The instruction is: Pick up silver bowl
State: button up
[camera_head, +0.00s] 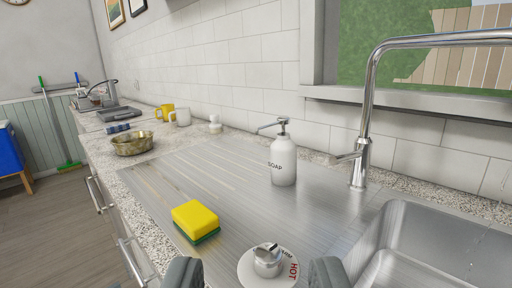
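The silver bowl (132,144) sits upright on the speckled counter at the left, close to the front edge and just past the far end of the steel drainboard. It looks shiny with a slightly golden tint and appears empty. My gripper (255,272) shows at the bottom of the view, with two grey fingers spread wide apart. It is open, with nothing held between the fingers, and it is well short of the bowl. A round knob marked HOT shows between the fingers, and I cannot tell its distance from them.
A yellow and green sponge (196,221) and a soap dispenser (284,160) stand on the drainboard (237,180). The tall faucet (362,130) and sink (430,240) are at right. Mugs (182,116) stand behind the bowl. The floor (65,215) left of the cabinets is clear.

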aim_at(135, 143)
jog(key=i+j, duration=0.45)
jog(key=j, duration=0.25)
jog(key=i+j+u, duration=0.1)
jog(key=i+j, duration=0.35)
jog(key=j, duration=0.2)
jog(key=i+j+u, duration=0.1)
jog(key=i+j, duration=0.35)
jog(key=j, duration=0.2)
jog(key=i+j, duration=0.5)
jog(key=k+j+u, duration=0.05)
jog(key=j, duration=0.05)
